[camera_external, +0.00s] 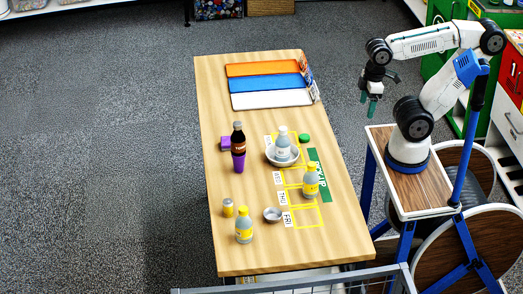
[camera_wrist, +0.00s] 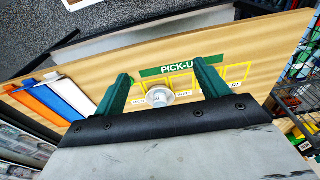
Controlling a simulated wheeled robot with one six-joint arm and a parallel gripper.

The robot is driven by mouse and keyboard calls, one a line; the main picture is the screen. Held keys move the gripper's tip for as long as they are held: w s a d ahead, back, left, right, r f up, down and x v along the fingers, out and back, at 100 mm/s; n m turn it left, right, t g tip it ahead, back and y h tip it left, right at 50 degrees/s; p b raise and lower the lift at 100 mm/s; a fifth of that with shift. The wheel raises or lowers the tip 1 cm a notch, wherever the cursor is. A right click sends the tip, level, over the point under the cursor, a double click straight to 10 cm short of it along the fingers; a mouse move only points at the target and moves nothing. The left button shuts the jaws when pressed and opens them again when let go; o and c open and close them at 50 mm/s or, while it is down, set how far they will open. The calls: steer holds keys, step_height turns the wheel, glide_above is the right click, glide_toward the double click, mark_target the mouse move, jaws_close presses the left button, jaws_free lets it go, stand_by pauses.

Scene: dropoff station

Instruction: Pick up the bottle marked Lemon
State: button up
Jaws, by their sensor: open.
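Two bottles with yellow caps and yellow labels are on the wooden table (camera_external: 225,90) in the external view. One yellow-capped bottle (camera_external: 311,182) stands on the yellow grid by the green pick-up mat. The other yellow-capped bottle (camera_external: 244,226) stands near the front left. Their print is too small to read, so I cannot tell which says Lemon. A pale-capped bottle (camera_external: 283,145) stands in a metal bowl (camera_external: 271,158). My gripper (camera_external: 369,100) is raised off the table's right side, open and empty. Its green fingers also show in the wrist view (camera_wrist: 162,82), apart.
A dark cola bottle (camera_external: 238,138) stands in or on a purple item (camera_external: 239,162). A small yellow can (camera_external: 228,208), a small metal bowl (camera_external: 272,214) and a green round item (camera_external: 304,139) are nearby. Orange, blue and white trays (camera_external: 270,99) fill the far end. The table's left strip is clear.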

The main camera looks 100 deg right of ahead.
step_height(320, 180, up, 6)
steer(key=w+a+f+n+h, duration=0.2)
steer(key=w+n+h, duration=0.6)
steer(key=n, duration=0.5)
steer(key=w+a+n+t, duration=0.5)
steer(key=a+n, duration=0.3)
steer(key=w+a+n+t, duration=0.4)
steer(key=a+n, duration=0.3)
steer(key=a, duration=0.1)
glide_toward(306, 184)
steer(key=shift+h, duration=0.4)
steer(key=d+f, duration=0.1)
steer(key=d, duration=0.1)
steer(key=w+d+f, duration=0.1)
steer(key=f, duration=0.1)
steer(key=shift+d+f, duration=0.3)
steer(key=shift+d, duration=0.1)
steer(key=shift+d+f, duration=0.1)
steer(key=shift+f, duration=0.15)
steer(key=x, duration=0.7)
steer(key=shift+w+d+f, duration=0.1)
steer(key=shift+w, duration=0.15)
steer(key=c, duration=1)
